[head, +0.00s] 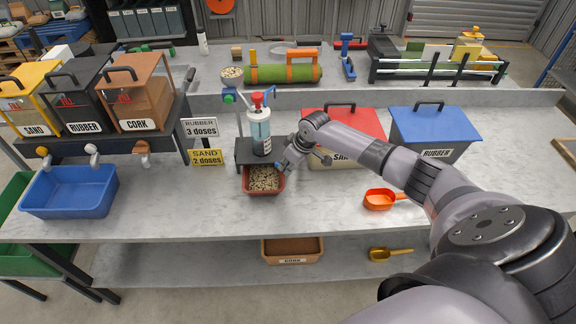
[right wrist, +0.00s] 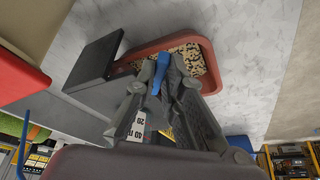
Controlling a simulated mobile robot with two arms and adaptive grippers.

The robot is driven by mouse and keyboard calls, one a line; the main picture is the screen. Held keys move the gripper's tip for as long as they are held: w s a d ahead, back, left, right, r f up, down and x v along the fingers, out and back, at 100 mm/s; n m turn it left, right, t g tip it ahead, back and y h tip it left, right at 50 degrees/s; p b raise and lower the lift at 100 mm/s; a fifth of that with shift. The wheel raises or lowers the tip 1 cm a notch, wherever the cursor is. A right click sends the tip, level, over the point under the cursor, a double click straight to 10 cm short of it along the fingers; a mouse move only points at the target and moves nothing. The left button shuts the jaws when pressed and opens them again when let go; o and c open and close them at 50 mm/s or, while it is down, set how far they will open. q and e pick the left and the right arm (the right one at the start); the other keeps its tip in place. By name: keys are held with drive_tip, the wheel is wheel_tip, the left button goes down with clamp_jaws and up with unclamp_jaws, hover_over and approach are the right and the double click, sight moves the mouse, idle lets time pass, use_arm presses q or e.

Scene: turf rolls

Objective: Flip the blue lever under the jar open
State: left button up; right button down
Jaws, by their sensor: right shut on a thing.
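The clear jar (head: 260,130) with a red top stands upright on a dark stand (head: 243,152). In the right wrist view, part of the jar's scale (right wrist: 138,127) shows between my fingers. The blue lever (right wrist: 160,74) shows between the fingertips of my right gripper (right wrist: 165,72), which is shut on it. In the head view my right gripper (head: 288,162) is at the right side of the stand, low beside the jar, and largely covers the lever. A reddish tray (head: 265,192) with speckled granules sits below the jar, and also shows in the wrist view (right wrist: 212,66). My left gripper is not in view.
Red (head: 371,124) and blue-lidded (head: 437,124) bins stand right of the jar, behind my right arm. An orange scoop (head: 379,199) lies on the bench. Signs (head: 200,128) and a blue tub (head: 70,205) are at left. Bench between tub and tray is clear.

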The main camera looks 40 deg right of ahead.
drive_tip(key=shift+d+f+b, duration=0.1)
drive_tip(key=shift+d+b, duration=0.05)
drive_tip(key=shift+b, duration=0.2)
drive_tip(key=shift+w+d+n, duration=0.1)
drive_tip(key=shift+n, duration=0.4)
drive_tip(key=c, duration=2)
unclamp_jaws()
drive_tip(key=shift+o, duration=0.2)
drive_tip(key=v, duration=1.2)
drive_tip(key=shift+d, duration=0.25)
